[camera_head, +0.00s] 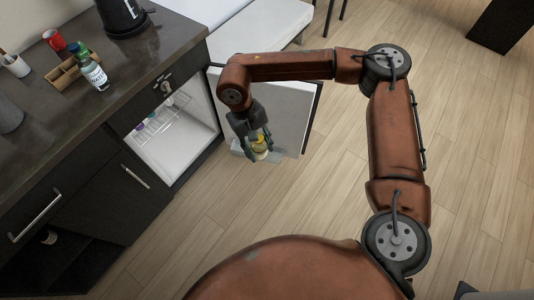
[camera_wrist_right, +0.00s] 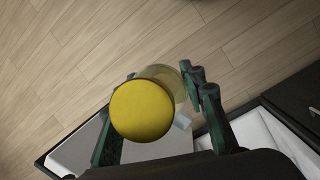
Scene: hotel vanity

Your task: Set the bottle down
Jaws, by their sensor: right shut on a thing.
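A bottle with a yellow cap (camera_wrist_right: 143,111) is held between the fingers of my right gripper (camera_head: 258,145). In the head view the bottle (camera_head: 261,155) hangs below the gripper, in front of the open white door of the cabinet. In the right wrist view the cap faces the camera and hides most of the pale, see-through body. The right gripper is shut on it. The floor shows beneath the bottle. My left gripper is not in view.
The open fridge-like cabinet (camera_head: 185,140) has a wire rack inside, and its door (camera_head: 290,105) stands out into the room. The dark counter (camera_head: 140,60) bears a bottle with a white label (camera_head: 96,77), a wooden box (camera_head: 64,76), a red mug (camera_head: 55,40) and a black kettle (camera_head: 122,16).

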